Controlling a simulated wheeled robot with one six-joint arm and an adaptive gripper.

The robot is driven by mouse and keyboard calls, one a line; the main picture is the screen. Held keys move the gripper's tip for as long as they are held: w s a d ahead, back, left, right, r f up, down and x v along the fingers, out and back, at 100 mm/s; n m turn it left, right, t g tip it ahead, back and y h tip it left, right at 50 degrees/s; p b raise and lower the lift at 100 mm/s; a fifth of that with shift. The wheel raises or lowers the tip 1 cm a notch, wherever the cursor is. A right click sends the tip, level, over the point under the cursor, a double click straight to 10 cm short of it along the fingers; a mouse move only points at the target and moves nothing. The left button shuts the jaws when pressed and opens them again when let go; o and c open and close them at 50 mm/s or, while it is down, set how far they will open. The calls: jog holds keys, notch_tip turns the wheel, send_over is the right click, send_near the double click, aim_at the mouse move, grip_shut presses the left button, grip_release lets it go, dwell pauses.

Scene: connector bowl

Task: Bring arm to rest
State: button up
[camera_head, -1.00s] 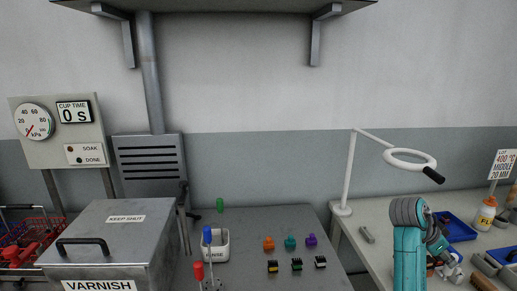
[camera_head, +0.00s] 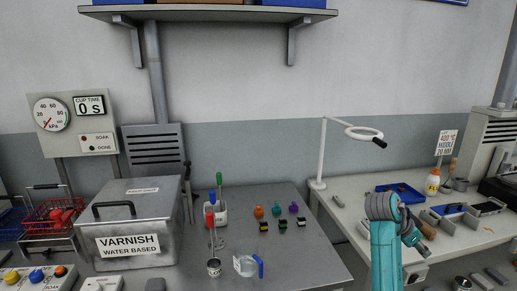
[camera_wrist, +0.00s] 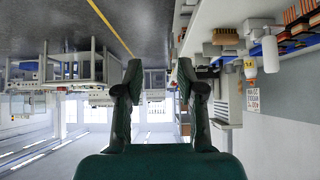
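My arm (camera_head: 384,240), teal with a grey joint, stands at the lower right of the head view, in front of the right-hand bench. In the head view its far end is folded behind the upper link, so the fingers cannot be made out there. In the wrist view my gripper (camera_wrist: 160,80) shows two dark green fingers spread apart with nothing between them. The wrist picture is upside down and looks out across the room.
The grey table (camera_head: 310,265) holds a varnish box (camera_head: 128,235), a glass jug (camera_head: 248,266), a tool holder (camera_head: 214,214) and several small coloured connectors (camera_head: 276,211). A ring lamp (camera_head: 322,150) and blue tray (camera_head: 401,192) stand on the right bench, close to my arm.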

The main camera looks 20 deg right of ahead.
jog(key=s+a+f+n+t, duration=0.1)
jog(key=a+f+n+t, duration=0.75)
jog(key=a+f, duration=1.25)
jog(key=s+a+f+n+t+y, duration=0.2)
jog(key=s+a+f+n, duration=0.4)
jog(key=a, duration=0.2)
jog(key=s+a+r+n+t+y, duration=0.3)
jog(key=s+a+n+t+y, duration=0.1)
jog(key=s+a, duration=1)
jog(key=s+a+r+n+t+y, duration=0.1)
jog(key=s+a+r, duration=0.1)
jog(key=s+r, duration=0.3)
jog(key=s+a+r+n+t+y, duration=0.1)
jog(key=s+a+r, duration=0.1)
jog(key=s+r, duration=0.4)
jog(key=shift+s+a+r+y, duration=0.3)
jog(key=shift+s+y, duration=0.1)
jog(key=shift+s, duration=0.2)
